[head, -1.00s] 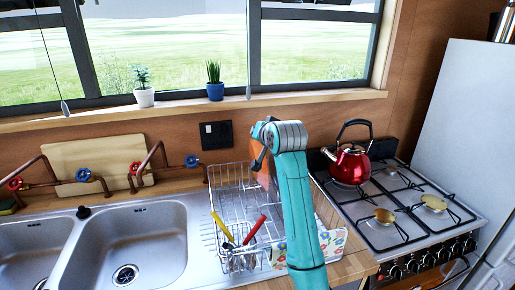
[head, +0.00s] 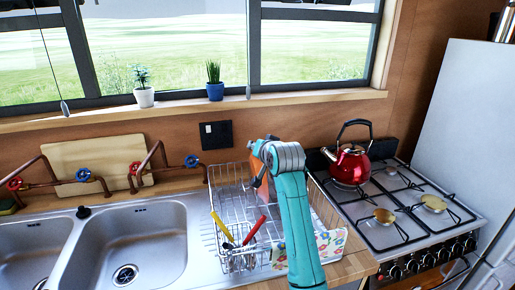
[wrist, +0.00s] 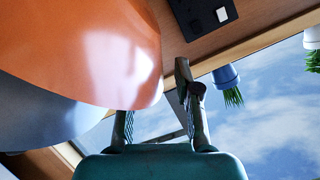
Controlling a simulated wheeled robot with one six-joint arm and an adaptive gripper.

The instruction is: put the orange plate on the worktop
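The orange plate (wrist: 90,50) fills the upper left of the wrist view, with its lower right edge reaching between my fingers. In the head view, the orange plate (head: 262,188) stands in the dish rack, mostly hidden by my arm. My gripper (wrist: 158,100) is open; the plate covers the left fingertip, and the right finger is clear of the plate. I cannot tell whether a finger touches it. In the head view my gripper (head: 258,165) is at the rack, partly hidden by my wrist. The wooden worktop (head: 353,267) shows at the right of the rack.
A blue-grey plate (wrist: 45,118) is behind the orange one. The wire dish rack (head: 228,200) holds cutlery. A sink (head: 135,240) is at left, a stove with a red kettle (head: 350,167) at right. Potted plants (head: 215,88) stand on the sill.

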